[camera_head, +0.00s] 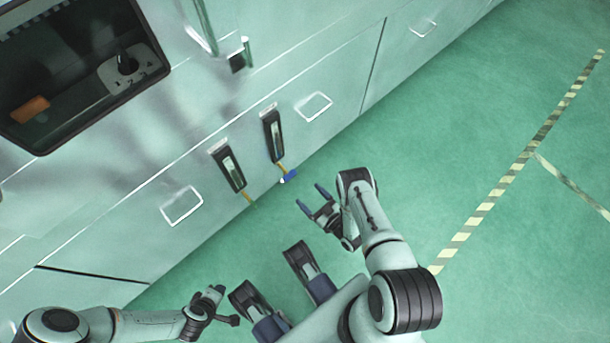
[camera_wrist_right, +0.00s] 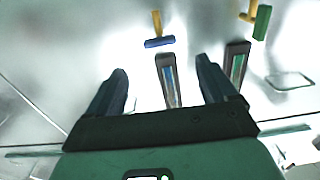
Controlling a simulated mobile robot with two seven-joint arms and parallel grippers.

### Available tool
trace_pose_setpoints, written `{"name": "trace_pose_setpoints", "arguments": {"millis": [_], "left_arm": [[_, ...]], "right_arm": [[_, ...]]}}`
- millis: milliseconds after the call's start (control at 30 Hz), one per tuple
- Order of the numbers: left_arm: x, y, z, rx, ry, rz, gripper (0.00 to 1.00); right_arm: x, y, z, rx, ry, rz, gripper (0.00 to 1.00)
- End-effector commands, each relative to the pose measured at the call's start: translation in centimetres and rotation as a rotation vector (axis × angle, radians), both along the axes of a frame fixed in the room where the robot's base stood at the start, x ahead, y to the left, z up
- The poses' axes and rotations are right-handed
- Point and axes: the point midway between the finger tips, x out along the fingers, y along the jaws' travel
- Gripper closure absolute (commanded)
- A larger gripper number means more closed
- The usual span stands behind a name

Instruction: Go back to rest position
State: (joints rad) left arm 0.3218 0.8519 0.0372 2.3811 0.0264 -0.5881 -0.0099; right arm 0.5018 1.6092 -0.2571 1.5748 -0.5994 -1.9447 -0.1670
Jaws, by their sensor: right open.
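My right gripper (camera_head: 311,191) is open and empty in the head view, in front of the pale machine's lower wall.
A blue-headed tool with a yellow handle (camera_head: 289,176) is beside the right gripper, by a dark holder (camera_head: 273,135) on the machine wall (camera_head: 330,70). A second holder (camera_head: 228,167) is left of it. The wrist view shows a green-headed tool (camera_wrist_right: 261,22). Green floor (camera_head: 480,130) is clear at right.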

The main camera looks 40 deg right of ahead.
Motion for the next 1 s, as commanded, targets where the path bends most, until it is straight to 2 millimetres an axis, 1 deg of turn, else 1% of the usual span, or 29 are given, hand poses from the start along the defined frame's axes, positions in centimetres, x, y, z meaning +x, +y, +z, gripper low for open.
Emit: {"name": "trace_pose_setpoints", "arguments": {"millis": [100, 567, 700, 767, 867, 933, 1000], "left_arm": [[-0.1, -0.1, 0.1, -0.002, 0.004, -0.001, 0.57], [-0.1, -0.1, 0.0, -0.002, 0.004, -0.001, 0.57], [-0.1, 0.0, 0.0, -0.002, 0.004, -0.001, 0.57], [-0.1, 0.0, 0.0, -0.001, 0.003, -0.001, 0.57], [-0.1, 0.0, 0.0, -0.001, 0.003, -0.001, 0.57], [-0.1, 0.0, 0.0, -0.001, 0.003, -0.001, 0.57], [-0.1, 0.0, 0.0, -0.002, 0.004, -0.001, 0.57]], "right_arm": [[-0.3, -0.1, 0.0, 0.000, -0.001, -0.001, 0.15], [-0.3, 0.0, 0.0, 0.000, 0.000, 0.000, 0.15], [0.1, -0.1, 0.0, 0.002, 0.028, -0.010, 0.15], [0.8, -0.4, -0.1, 0.005, 0.080, -0.028, 0.15], [2.1, -0.8, -0.3, 0.030, 0.240, -0.080, 0.15], [2.6, -0.6, -0.4, 0.069, 0.397, -0.124, 0.15], [2.2, 0.2, -0.1, 0.124, 0.565, -0.161, 0.15]]}}
